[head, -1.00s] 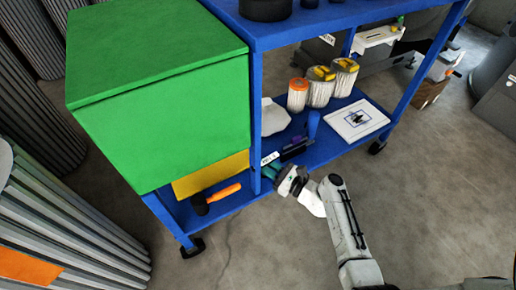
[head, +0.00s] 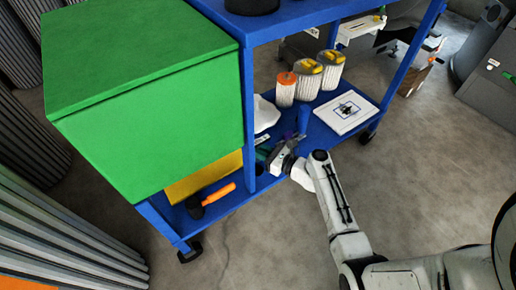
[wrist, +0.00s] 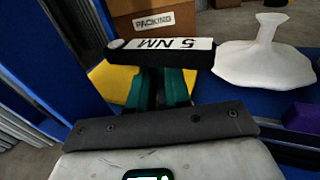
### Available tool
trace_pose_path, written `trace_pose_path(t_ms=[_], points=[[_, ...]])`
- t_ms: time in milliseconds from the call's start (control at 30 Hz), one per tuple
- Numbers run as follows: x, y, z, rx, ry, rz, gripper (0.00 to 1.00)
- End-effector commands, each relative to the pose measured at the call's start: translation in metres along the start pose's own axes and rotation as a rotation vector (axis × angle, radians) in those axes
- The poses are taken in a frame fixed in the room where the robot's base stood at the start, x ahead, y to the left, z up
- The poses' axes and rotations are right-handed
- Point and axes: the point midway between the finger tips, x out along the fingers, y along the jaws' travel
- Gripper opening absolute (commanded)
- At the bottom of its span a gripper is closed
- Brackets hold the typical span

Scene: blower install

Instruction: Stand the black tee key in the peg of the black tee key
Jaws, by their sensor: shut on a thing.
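The black tee key (wrist: 165,52) shows in the wrist view as a black bar with a rounded end and a white "5 NM" label, lying across the picture. My gripper (wrist: 160,78), with teal finger pads, is shut on it just below the label. The key's lower part is hidden behind the fingers. In the head view my gripper (head: 276,160) is at the front edge of the cart's lower shelf, beside the blue post, and the key is too small and covered to make out. I cannot pick out the key's peg in either view.
The blue lower shelf (head: 315,140) holds several filters (head: 308,80), a white board (head: 346,112), an orange-handled mallet (head: 218,195) and a yellow bin (head: 203,178). A green box (head: 150,110) overhangs the left. The wrist view shows a white funnel-shaped thing (wrist: 262,62) and a "PACKING" box (wrist: 150,20).

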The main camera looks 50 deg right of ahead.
Motion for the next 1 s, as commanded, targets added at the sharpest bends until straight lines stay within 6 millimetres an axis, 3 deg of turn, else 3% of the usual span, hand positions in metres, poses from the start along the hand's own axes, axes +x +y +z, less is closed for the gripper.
trace_pose_path(t_ms=[500, 1000], points=[[0.004, 0.0, -0.044, 0.001, -0.001, 0.0, 0.0], [0.004, 0.0, -0.047, 0.0, -0.001, 0.0, 0.0]])
